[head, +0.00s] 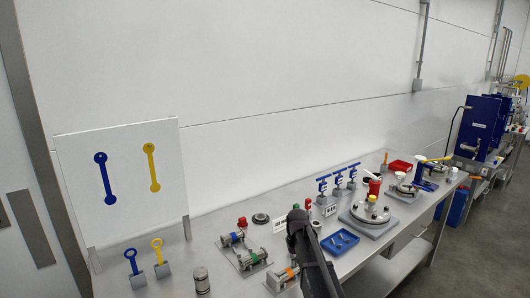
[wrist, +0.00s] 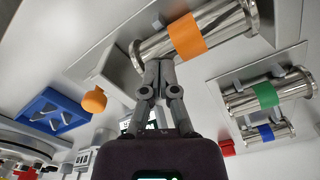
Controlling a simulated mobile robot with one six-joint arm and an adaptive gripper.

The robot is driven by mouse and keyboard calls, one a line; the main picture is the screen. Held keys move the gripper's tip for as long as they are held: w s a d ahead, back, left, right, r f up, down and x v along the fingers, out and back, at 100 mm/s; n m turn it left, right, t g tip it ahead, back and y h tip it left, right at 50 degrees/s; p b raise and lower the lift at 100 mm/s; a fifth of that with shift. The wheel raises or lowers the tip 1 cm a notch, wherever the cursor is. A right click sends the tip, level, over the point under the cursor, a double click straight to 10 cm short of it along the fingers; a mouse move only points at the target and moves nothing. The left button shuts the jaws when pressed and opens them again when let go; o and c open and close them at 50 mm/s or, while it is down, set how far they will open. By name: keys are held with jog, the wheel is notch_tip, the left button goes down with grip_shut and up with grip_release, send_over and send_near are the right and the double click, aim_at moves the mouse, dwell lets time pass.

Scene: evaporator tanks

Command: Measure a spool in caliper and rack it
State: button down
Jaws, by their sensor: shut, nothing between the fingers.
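A steel spool with an orange band (wrist: 187,36) lies across a grey fixture at the top of the wrist view; it also shows in the head view (head: 287,274). My gripper (wrist: 157,66) is shut and empty, its fingertips at that spool's near edge; I cannot tell if they touch. A spool with a green band (wrist: 267,95) and one with a blue band (wrist: 265,132) lie on a grey plate to the right. In the head view the green one (head: 252,258) and the blue one (head: 231,239) lie left of my arm, which hides the fingertips there. I cannot tell which fixture is the caliper.
A blue tray (head: 340,241) and a round lidded vessel (head: 371,216) stand right of my arm. Blue-handled valves (head: 339,180) stand behind. A dark cylinder (head: 201,279) stands at left on the bench. An orange ball (wrist: 95,101) is left of my fingers.

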jog(key=shift+r+p, duration=2.95)
jog(key=s+d, duration=0.3)
jog(key=s, duration=0.9)
jog(key=s+d+m, duration=0.1)
jog(key=s+d, duration=0.2)
jog(key=s, duration=0.9)
jog(key=shift+s, duration=0.35)
jog(key=c, duration=1.4)
grip_release()
jog(key=shift+d, duration=0.1)
